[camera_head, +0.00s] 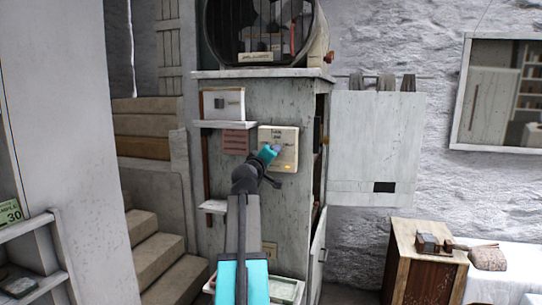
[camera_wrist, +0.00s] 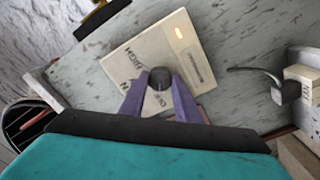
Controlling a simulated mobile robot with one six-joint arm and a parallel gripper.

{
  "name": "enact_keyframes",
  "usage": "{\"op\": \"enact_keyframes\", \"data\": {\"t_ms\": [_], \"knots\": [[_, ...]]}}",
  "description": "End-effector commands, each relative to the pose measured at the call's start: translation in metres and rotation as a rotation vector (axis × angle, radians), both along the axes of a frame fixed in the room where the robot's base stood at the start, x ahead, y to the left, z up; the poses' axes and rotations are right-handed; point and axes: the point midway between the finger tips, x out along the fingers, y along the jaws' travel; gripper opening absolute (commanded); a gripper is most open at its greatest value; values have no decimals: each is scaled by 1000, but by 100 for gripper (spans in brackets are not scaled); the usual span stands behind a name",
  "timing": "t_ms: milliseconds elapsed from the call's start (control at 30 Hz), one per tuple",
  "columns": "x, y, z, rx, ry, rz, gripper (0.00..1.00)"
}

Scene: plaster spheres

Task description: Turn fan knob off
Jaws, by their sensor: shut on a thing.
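The cream fan control panel (camera_head: 291,150) is on the grey cabinet front, below the fan (camera_head: 262,30). In the wrist view the panel (camera_wrist: 128,62) appears tilted, with dark lettering around a round dark knob (camera_wrist: 159,77) and a small orange light (camera_wrist: 179,33) glowing near one corner. My gripper (camera_head: 274,150) is at the left part of the panel. In the wrist view its two purple fingers (camera_wrist: 159,82) are on either side of the knob and shut on it. In the head view my gripper hides the knob. The knob's exact setting cannot be read.
A small shelf (camera_head: 228,125) sticks out left of the panel, with a white box (camera_head: 222,103) on it. A reddish plate (camera_head: 236,141) is beside the panel. A white board (camera_head: 376,143) hangs at right. A grey hooked fixture (camera_wrist: 282,90) is right in the wrist view.

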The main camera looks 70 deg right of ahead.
Motion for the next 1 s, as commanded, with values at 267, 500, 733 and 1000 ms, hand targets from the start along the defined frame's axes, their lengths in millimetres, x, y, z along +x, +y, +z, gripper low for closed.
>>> {"op": "enact_keyframes", "data": {"t_ms": [267,500,733,1000], "knots": [[-2,-2,4,-6,4,-2,31],[-1,-1,2,-3,2,-1,48],[0,1,1,-2,0,0,48],[-1,17,-1,-3,-1,0,48]]}}
